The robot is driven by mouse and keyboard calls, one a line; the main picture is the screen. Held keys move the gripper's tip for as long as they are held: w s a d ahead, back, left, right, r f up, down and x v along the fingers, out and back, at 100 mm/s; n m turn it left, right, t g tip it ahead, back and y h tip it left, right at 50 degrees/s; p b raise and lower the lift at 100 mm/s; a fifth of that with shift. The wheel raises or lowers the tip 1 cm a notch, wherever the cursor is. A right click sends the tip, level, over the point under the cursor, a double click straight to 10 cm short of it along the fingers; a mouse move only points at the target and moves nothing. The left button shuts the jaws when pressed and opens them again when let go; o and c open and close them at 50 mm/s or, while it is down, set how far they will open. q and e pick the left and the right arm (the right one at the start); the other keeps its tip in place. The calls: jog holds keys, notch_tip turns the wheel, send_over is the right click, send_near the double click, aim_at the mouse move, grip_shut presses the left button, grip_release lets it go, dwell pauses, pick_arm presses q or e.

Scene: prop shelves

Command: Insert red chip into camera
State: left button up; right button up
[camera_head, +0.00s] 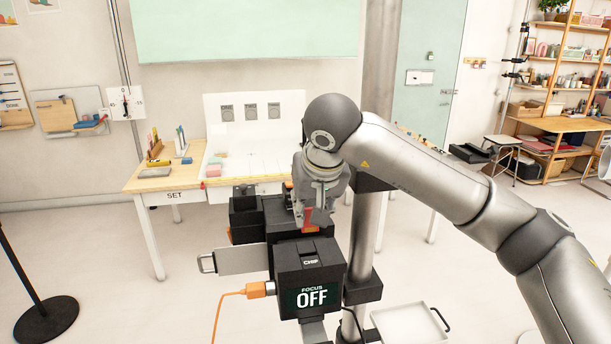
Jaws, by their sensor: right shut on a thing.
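The camera is a black boxy device (292,262) at the centre of the head view, with a "CHIP" label on its top and a screen reading "FOCUS OFF" on its front. My right gripper (316,212) points down over the camera's top, behind the "CHIP" label. It is shut on the red chip (309,228), of which a small red part shows at the fingertips. The gripper and camera hide the rest. I cannot tell whether the chip touches the camera or sits in a slot. My left gripper is not in view.
An orange cable (255,290) plugs into the camera's left side. A grey plate with a handle (238,260) sticks out left. A metal pole (366,235) rises close on the right, above a white tray (408,325). A table marked "SET" (160,184) stands behind.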

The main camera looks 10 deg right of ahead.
aim_at(310, 228)
jog(key=shift+w+a+r, duration=0.2)
jog(key=shift+w+r, duration=0.2)
jog(key=shift+r, duration=0.15)
jog(key=shift+w, duration=0.2)
jog(key=shift+f, duration=0.1)
jog(key=shift+s+d+f+b, duration=0.15)
jog(key=shift+s+f+b, duration=0.15)
jog(key=shift+s, duration=0.05)
jog(key=shift+s+f, duration=0.1)
jog(key=shift+f, duration=0.2)
jog(key=shift+w+f+b, duration=0.15)
jog(key=shift+f+b, duration=0.4)
jog(key=shift+f, duration=0.15)
jog(key=shift+w+f+b, duration=0.1)
jog(key=shift+f+b, duration=0.4)
jog(key=shift+f, duration=0.2)
jog(key=shift+s+f+b, duration=0.1)
jog(key=shift+f+b, duration=0.7)
jog(key=shift+f, duration=0.45)
jog(key=shift+r, duration=0.2)
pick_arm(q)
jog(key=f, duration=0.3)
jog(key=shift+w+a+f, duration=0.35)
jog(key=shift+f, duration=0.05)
pick_arm(e)
jog(key=shift+f, duration=0.1)
